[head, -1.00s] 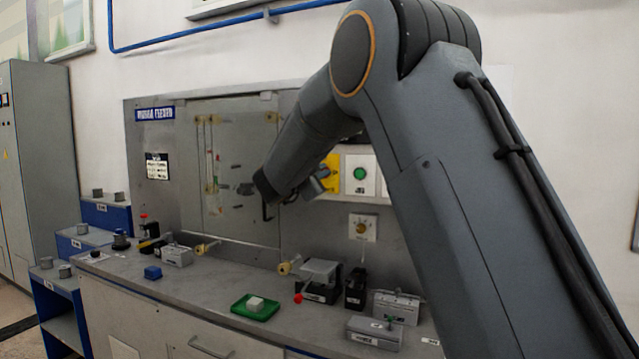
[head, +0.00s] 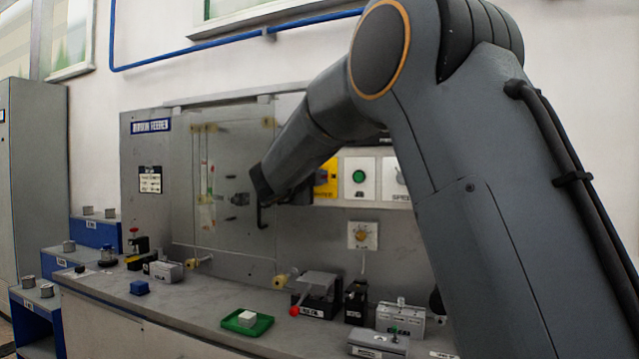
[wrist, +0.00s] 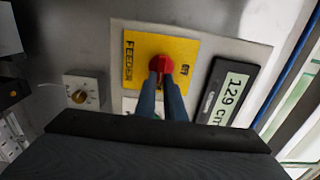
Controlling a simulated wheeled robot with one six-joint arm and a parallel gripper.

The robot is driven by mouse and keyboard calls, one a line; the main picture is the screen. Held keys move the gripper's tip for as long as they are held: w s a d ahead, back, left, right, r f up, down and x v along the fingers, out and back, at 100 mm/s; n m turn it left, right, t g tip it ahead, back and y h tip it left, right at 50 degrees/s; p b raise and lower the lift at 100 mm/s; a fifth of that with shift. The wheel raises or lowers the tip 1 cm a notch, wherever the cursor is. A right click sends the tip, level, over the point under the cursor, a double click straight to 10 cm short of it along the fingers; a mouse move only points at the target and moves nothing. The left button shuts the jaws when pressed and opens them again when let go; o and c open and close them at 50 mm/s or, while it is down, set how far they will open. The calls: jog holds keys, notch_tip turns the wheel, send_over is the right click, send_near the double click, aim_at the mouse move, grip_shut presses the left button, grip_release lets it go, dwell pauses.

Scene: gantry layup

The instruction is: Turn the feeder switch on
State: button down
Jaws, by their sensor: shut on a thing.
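The feeder switch is a red rotary knob (wrist: 160,63) on a yellow plate (wrist: 140,52) in the wrist view. Lettering beside the knob is partly readable as "feeder". The fingers cover part of the knob, and I cannot tell which setting it points to.
A display reading 129 cm (wrist: 228,92) sits right of the yellow plate in the wrist view. A dial (head: 362,236) and a green button (head: 358,176) are on the panel. The bench below holds a green tray (head: 259,327) and several small devices.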

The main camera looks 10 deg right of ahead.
dwell(0.4)
jog(key=c, duration=1.8)
grip_release()
jog(key=shift+c, duration=0.2)
jog(key=shift+s, duration=0.1)
jog(key=b+v, duration=0.1)
jog(key=v, duration=0.6)
jog(key=shift+s+a, duration=0.2)
jog(key=shift+a, duration=0.05)
